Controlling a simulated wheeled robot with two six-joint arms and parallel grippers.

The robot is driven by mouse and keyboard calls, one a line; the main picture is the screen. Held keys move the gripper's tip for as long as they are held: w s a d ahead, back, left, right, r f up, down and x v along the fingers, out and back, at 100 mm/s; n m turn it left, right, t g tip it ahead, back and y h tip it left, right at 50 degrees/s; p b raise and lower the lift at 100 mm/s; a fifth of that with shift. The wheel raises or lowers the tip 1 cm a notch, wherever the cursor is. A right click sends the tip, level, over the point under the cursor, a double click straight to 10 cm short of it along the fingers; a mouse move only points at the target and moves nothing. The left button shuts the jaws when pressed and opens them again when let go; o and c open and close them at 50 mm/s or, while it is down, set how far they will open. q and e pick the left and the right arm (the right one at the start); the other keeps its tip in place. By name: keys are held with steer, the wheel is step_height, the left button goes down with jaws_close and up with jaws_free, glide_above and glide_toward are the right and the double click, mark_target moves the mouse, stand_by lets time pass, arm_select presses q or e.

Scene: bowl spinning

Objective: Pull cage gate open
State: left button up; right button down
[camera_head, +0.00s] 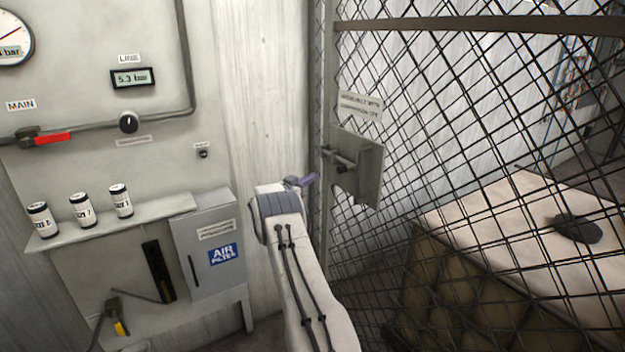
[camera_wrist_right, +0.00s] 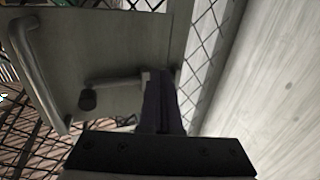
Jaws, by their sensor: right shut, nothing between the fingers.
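The cage gate (camera_head: 450,130) is dark wire mesh with a brown top rail, on the right of the head view. A grey latch plate (camera_head: 362,175) with a handle and bolt sits at its left edge, beside the post. The plate (camera_wrist_right: 110,45), a bar handle (camera_wrist_right: 38,75) and a dark-knobbed lever (camera_wrist_right: 88,99) show in the wrist view. My right gripper (camera_head: 306,181) is shut and empty, just left of the latch plate. In the wrist view its fingers (camera_wrist_right: 160,100) are together near the lever's inner end; contact is unclear. My left gripper is not in view.
On the left stand a wall panel with a shelf (camera_head: 120,218) of several small canisters, a grey air filter box (camera_head: 210,245) and a red valve handle (camera_head: 53,139). Behind the mesh is a padded crate or bench (camera_head: 530,220) with a dark object (camera_head: 577,228) on top.

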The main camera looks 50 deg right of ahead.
steer(key=w+a+b, duration=0.2)
steer(key=w+a, duration=0.1)
steer(key=a, duration=1)
steer(key=shift+a, duration=0.2)
steer(key=shift+w, duration=0.15)
